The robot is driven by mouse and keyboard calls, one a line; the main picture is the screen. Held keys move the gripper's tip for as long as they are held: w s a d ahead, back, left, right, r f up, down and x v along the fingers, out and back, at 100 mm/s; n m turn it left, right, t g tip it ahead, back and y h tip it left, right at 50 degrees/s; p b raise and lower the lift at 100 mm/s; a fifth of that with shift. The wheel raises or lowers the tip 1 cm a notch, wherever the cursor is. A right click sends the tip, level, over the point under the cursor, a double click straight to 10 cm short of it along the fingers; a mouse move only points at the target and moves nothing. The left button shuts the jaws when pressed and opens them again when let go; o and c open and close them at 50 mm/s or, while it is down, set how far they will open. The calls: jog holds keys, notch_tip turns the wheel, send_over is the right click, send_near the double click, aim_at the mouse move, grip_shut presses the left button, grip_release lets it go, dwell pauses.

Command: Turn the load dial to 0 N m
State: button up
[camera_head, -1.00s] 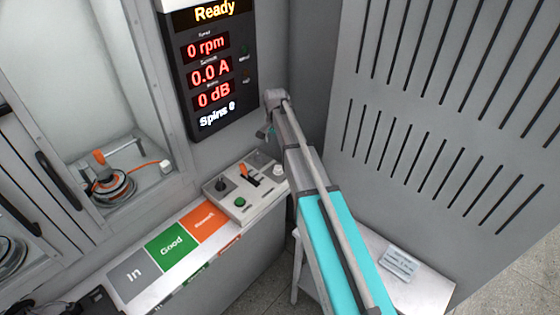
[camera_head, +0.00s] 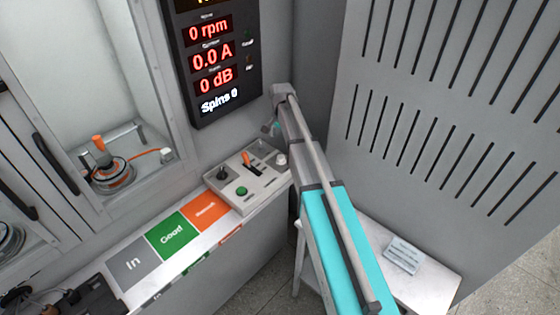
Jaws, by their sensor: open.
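The control panel (camera_head: 262,193) stands at the right end of the bench. It carries a black knob (camera_head: 223,173), a green button (camera_head: 242,192), an orange lever (camera_head: 252,161) and a pale round knob (camera_head: 281,159) at its right edge. The labels are too small to read, so I cannot tell which knob is the load dial or where it points. My gripper (camera_head: 271,128) shows small and partly hidden by my arm, above the back right of the panel. It is open and apart from the knobs.
A dark display (camera_head: 220,65) on the wall reads 0 rpm, 0.0 A, 0 dB and Spins 0. Left of the panel are orange, green (camera_head: 172,234) and grey bench zones. A motor with orange parts (camera_head: 110,175) sits in an open bay. A slatted grey wall (camera_head: 440,110) stands close on the right.

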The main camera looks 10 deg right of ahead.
aim_at(281, 157)
jog(key=shift+f+b, duration=4.95)
jog(key=shift+f, duration=0.3)
